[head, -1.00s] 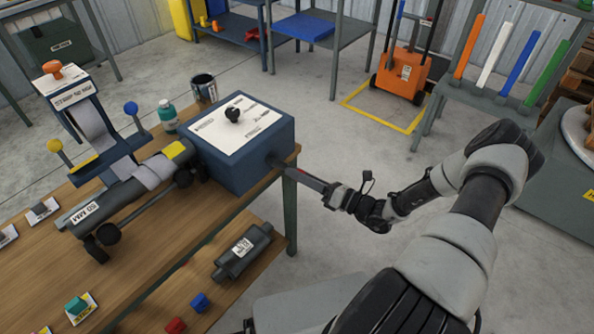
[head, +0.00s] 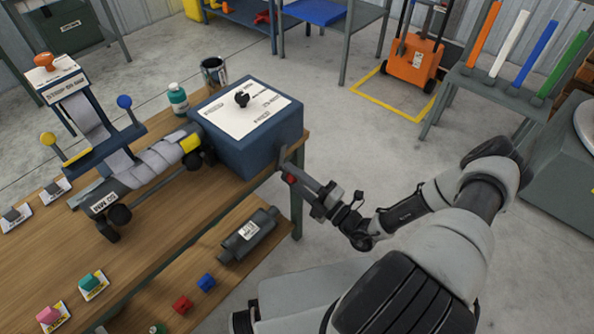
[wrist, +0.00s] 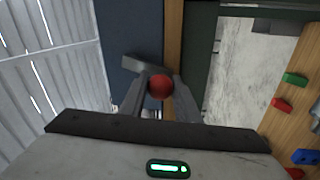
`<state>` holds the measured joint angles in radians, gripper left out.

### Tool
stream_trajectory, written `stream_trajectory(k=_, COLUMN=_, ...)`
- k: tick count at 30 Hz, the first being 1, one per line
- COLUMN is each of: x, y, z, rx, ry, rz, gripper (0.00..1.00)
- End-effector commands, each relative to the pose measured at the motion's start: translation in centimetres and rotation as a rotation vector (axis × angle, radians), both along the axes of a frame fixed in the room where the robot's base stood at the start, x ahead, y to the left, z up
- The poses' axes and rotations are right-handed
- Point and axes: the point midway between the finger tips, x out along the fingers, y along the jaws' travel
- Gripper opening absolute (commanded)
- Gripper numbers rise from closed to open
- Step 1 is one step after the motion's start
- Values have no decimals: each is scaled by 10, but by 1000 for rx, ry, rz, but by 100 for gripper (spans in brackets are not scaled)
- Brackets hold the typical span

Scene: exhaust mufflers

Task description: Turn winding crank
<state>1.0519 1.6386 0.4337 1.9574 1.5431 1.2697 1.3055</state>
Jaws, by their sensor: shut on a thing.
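The winding crank (wrist: 138,63) sits on the right side of the blue machine box (head: 262,152); its red knob (wrist: 160,88) shows between my fingertips in the wrist view. My gripper (head: 297,183) is shut on this knob, beside the box's right face and past the table edge. The fingers hide part of the knob, and the crank's arm is mostly hidden in the head view. Left of the box, a horizontal muffler body (head: 112,202) is wrapped with pale strip (head: 152,163), which comes from the tilted strip feeder (head: 88,120).
A dark muffler (head: 248,234) and red (head: 182,305) and blue (head: 206,283) blocks lie on the lower shelf. A green bottle (head: 178,99) and a paint can (head: 214,73) stand behind the box. The floor right of the table is open; an orange cart (head: 413,62) stands farther back.

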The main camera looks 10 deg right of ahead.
Motion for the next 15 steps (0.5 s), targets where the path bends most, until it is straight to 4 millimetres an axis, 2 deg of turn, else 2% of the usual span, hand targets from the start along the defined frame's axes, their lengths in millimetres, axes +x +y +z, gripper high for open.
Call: stream_trajectory(k=15, x=-14, y=19, z=11, rx=299, ry=220, rz=1, gripper=0)
